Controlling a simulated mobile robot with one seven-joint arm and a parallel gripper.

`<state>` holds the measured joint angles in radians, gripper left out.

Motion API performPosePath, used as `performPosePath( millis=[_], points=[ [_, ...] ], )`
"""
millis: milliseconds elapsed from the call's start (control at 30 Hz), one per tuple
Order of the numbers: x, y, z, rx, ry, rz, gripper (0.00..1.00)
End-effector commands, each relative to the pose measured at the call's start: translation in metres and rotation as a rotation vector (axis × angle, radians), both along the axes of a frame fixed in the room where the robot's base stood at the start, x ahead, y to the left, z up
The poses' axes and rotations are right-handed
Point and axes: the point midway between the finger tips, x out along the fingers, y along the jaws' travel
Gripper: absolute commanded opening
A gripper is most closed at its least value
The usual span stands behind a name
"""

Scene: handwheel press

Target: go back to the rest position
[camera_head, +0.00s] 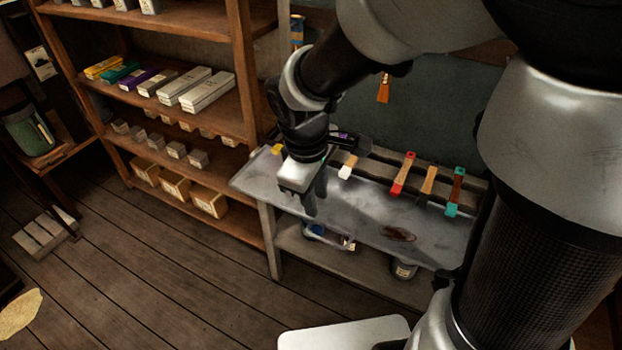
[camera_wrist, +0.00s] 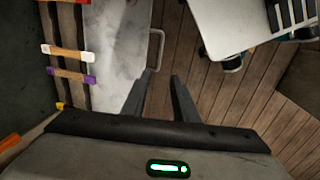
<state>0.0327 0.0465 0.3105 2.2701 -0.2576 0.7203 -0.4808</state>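My gripper (camera_head: 312,200) hangs fingers-down over the left part of the grey metal worktable (camera_head: 375,222) in the head view. In the wrist view, my gripper (camera_wrist: 160,92) shows two dark fingers standing apart with nothing between them, so it is open and empty. Below the fingertips are the edge of the worktable (camera_wrist: 118,45) and plank floor. My arm is bent across the upper right of the head view. No handwheel press can be made out in either view.
Several colour-ended tools, among them a red one (camera_head: 403,173) and a teal one (camera_head: 455,192), lie along the table's back. A wooden shelf (camera_head: 200,105) with small boxes stands at the left. A dark bottle (camera_head: 28,130) stands far left. Plank floor (camera_head: 150,270) is open at lower left.

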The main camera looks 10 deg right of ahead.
Motion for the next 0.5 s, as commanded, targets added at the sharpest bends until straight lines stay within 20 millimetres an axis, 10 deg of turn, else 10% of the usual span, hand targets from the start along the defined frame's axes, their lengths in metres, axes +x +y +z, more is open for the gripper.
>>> performPosePath(
  millis=[500],
  points=[
    [-0.003,-0.001,0.015,0.002,-0.009,-0.016,0.26]
  ],
)
